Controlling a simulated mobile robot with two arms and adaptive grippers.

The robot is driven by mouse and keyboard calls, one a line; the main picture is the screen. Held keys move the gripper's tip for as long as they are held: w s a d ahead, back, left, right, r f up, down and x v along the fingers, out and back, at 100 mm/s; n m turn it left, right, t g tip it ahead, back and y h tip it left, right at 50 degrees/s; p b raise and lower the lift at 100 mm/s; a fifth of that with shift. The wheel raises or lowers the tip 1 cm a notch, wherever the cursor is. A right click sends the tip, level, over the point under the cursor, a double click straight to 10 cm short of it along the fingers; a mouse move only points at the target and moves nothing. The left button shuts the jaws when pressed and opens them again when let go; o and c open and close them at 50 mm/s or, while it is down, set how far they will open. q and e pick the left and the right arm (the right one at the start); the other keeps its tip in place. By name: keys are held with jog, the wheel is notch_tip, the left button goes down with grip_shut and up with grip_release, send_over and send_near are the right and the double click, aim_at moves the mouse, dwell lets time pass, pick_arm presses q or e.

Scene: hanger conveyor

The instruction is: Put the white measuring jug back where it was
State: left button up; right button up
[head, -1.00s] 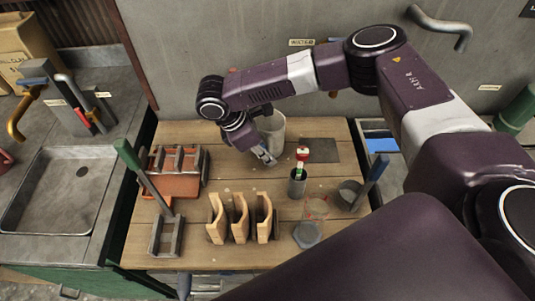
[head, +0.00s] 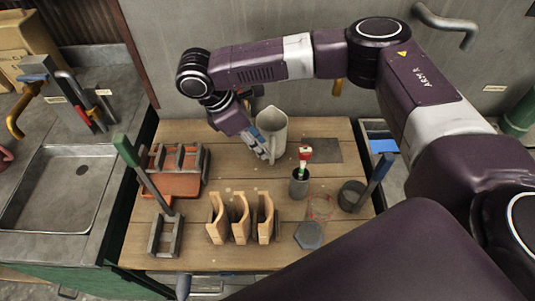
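The white measuring jug (head: 275,128) is at the back middle of the wooden table, close to the wall. It looks upright or nearly so, with its open top facing up. My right gripper (head: 263,151) is at the jug's left front side, its fingers overlapping the jug. It appears shut on the jug's side or handle; the exact contact is hidden by the fingers. I cannot tell whether the jug's base touches the table. My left gripper is not in view.
A dark square patch (head: 321,151) lies bare right of the jug. In front are a grey cup (head: 299,188) with a red-topped item and a dark pot (head: 351,196). Wooden curved stands (head: 240,220) and a reddish rack (head: 168,184) fill the left and front.

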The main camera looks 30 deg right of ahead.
jog(key=b+v, duration=0.1)
jog(key=v, duration=0.5)
jog(key=shift+a, duration=0.1)
dwell(0.3)
